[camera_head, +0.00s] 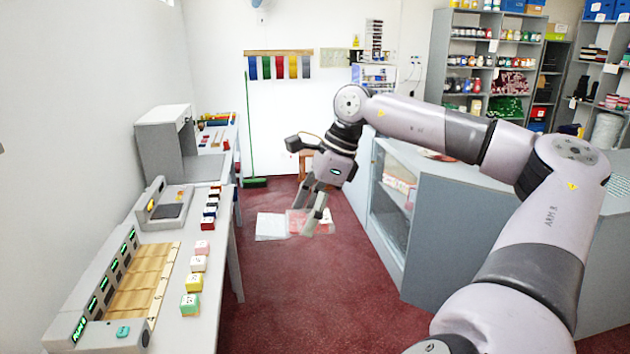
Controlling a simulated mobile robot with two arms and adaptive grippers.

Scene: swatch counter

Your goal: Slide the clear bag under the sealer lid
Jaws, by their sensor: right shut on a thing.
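My right gripper (306,216) hangs over the red floor in the middle, beyond the counter's right edge. It is shut on a clear bag (271,226), which spreads out to the left of the fingers and looks pale and see-through. The bag is in the air, apart from the counter. A small grey device with a dark plate (171,211) and a raised back part stands on the counter at left. A taller grey hooded unit (163,143) stands behind it. I cannot tell for sure which of these is the sealer. My left gripper is out of view.
The left counter (203,327) carries a long unit with green displays (98,285), several coloured blocks (194,283) and a row of small dark and red items (213,205). A grey cabinet (400,245) stands at right. Red floor (290,300) lies clear between.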

